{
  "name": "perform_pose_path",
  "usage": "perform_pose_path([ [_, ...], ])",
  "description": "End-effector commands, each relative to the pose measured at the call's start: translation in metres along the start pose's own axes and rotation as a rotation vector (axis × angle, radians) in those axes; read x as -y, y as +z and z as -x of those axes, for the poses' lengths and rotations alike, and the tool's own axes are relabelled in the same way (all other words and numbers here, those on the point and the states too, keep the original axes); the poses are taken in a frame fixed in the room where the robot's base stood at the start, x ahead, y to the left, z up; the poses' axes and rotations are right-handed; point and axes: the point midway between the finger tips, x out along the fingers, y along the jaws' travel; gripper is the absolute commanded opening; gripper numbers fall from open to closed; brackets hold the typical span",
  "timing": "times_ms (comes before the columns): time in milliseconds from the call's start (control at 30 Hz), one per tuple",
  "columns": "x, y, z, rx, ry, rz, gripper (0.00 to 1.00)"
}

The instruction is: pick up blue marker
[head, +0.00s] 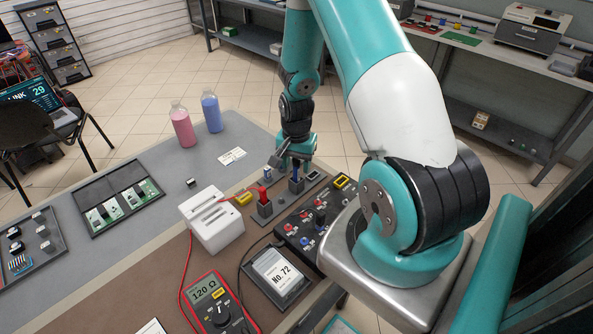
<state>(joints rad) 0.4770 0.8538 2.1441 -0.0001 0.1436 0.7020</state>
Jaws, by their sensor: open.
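A blue upright piece (296,183), which looks like the blue marker, stands in a small dark block near the far right edge of the table. My gripper (289,162) is open and points down just above it. The fingers partly cover the area around its top, and I cannot tell whether they touch it. A smaller blue and white item (267,173) lies just left of the gripper.
A red upright piece (263,194) stands in a dark block close by. A white slotted box (212,220), a black knob panel (315,222) and a red multimeter (217,308) are nearer. Pink (182,127) and blue (211,111) bottles stand at the back.

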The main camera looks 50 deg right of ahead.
Motion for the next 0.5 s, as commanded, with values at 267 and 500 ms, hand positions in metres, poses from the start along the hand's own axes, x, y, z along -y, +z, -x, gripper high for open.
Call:
perform_pose_path([
  [267,0.0,0.0,-0.021,0.0,-0.001,0.0,0.52],
  [500,0.0,0.0,-0.021,0.0,0.0,0.0,0.33],
])
